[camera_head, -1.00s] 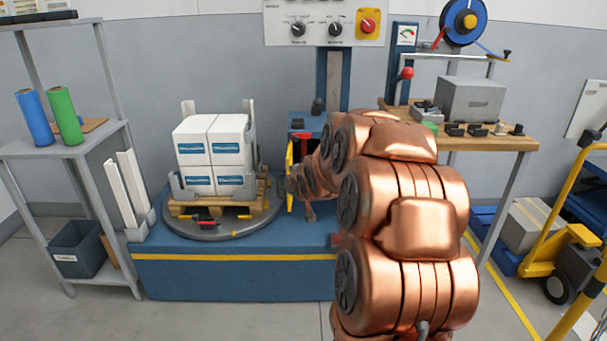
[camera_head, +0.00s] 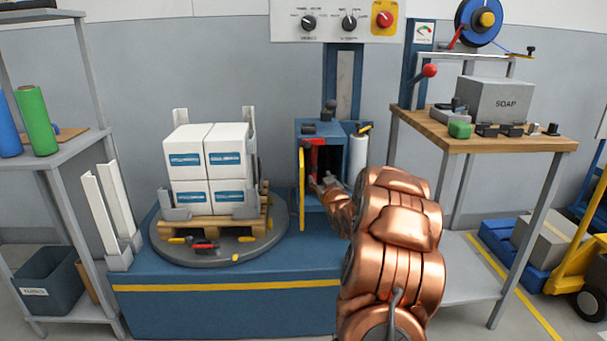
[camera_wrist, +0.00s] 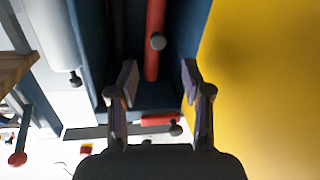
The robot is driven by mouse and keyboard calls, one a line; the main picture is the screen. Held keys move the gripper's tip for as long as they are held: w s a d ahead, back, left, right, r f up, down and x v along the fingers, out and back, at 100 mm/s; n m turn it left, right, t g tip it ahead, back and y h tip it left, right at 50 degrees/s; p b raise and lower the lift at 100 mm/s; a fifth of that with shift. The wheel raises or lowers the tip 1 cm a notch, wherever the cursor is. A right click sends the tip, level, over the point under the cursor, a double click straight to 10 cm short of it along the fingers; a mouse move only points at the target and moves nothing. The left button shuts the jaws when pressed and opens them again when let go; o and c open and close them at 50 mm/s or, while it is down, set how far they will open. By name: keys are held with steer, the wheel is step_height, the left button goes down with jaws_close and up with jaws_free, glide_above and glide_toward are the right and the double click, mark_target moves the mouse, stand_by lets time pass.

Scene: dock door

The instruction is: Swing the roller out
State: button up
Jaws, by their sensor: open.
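A blue carriage box (camera_head: 312,135) stands on the mast beside the pallet turntable, with its yellow door (camera_head: 302,190) swung open towards me. A red bar (camera_head: 315,142), perhaps the roller, shows inside the box. My gripper (camera_wrist: 158,75) is open and empty, and no contact shows. In the head view my gripper (camera_head: 325,184) is just right of the yellow door, partly hidden by my arm.
The yellow door fills the right of the wrist view, close to my fingers. A white film roll (camera_head: 357,158) stands right of the box. Left is the turntable (camera_head: 190,255) with a loaded pallet; right is a wooden workbench (camera_head: 440,140).

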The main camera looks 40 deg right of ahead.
mark_target(315, 170)
steer(key=shift+b+x, duration=1)
steer(key=shift+x, duration=3.35)
steer(key=shift+s+d, duration=0.1)
steer(key=shift+d, duration=0.05)
jaws_close()
